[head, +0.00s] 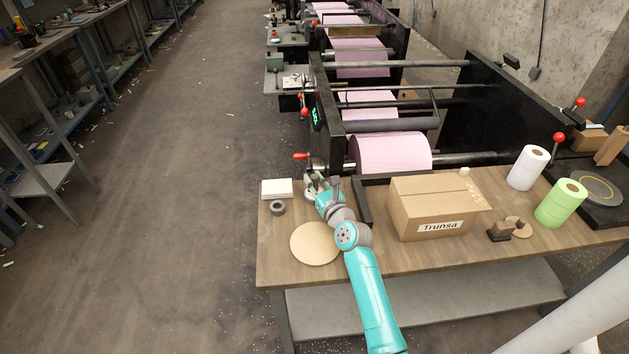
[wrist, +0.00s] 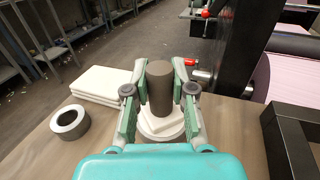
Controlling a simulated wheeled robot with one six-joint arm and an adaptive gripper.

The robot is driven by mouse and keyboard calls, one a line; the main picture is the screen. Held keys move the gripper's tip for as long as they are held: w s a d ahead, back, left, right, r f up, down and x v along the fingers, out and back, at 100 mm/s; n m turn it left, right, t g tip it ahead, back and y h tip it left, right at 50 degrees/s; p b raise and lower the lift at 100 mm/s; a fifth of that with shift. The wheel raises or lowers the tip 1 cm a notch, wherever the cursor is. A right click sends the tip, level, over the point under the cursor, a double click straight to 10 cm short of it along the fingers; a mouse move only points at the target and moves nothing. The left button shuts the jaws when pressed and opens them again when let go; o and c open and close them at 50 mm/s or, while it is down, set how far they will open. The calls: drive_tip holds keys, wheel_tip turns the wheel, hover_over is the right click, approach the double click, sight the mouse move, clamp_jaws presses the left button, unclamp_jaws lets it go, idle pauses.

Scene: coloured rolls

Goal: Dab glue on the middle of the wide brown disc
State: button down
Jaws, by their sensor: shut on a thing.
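The wide brown disc (head: 313,244) lies flat near the table's front left corner, its right edge partly covered by my arm. My gripper (head: 318,184) is beyond the disc, at the back of the table, not over it. In the wrist view my gripper (wrist: 160,76) is shut on a dark brown cylinder (wrist: 160,88), with one green-padded finger on each side. Below the cylinder is a pale round thing (wrist: 160,130); I cannot tell whether the two are joined or touching. No glue shows on the visible part of the disc.
A white stack (head: 276,188) and a grey ring (head: 277,208) lie left of my gripper. A black frame (head: 365,212) and a "Trunsa" carton (head: 430,205) stand to the right. White (head: 528,167) and green rolls (head: 560,203) stand farther right. The press is behind.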

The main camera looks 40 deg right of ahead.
sight(314, 176)
drive_tip(key=shift+r, duration=3.45)
drive_tip(key=shift+a, duration=0.1)
